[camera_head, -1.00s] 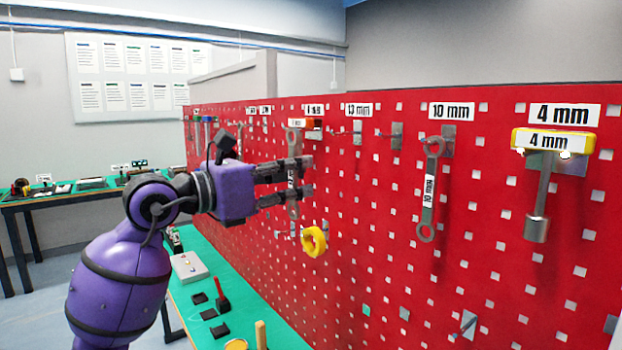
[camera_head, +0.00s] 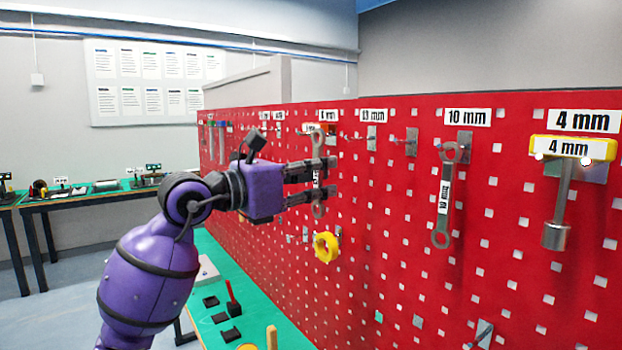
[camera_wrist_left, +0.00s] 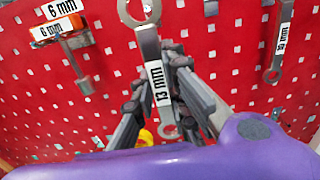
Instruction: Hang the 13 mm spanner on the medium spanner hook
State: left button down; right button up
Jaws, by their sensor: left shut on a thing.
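The 13 mm spanner (camera_head: 318,142) is a grey metal spanner held upright in front of the red pegboard. My left gripper (camera_head: 331,180) is shut on its shaft, with the fingers covering its middle. In the left wrist view, the spanner (camera_wrist_left: 148,45) shows its 13 mm label between the fingers of the gripper (camera_wrist_left: 155,92). The 13 mm sign (camera_head: 373,115) is on the board to the right of the spanner, with an empty hook (camera_head: 371,137) below it. The spanner is apart from this hook. My right gripper is not in view.
A 10 mm spanner (camera_head: 444,200) and a yellow-topped 4 mm tool (camera_head: 565,150) hang farther right. Another empty hook (camera_head: 410,141) sits between. A green bench (camera_head: 262,300) with small items runs along the board's foot.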

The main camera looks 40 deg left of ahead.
aim_at(371, 173)
pick_arm(q)
jog(key=shift+x, duration=4.9)
jog(key=shift+f, duration=0.55)
jog(key=c, duration=1.7)
grip_release()
jog(key=shift+o, duration=0.2)
jog(key=v, duration=1.2)
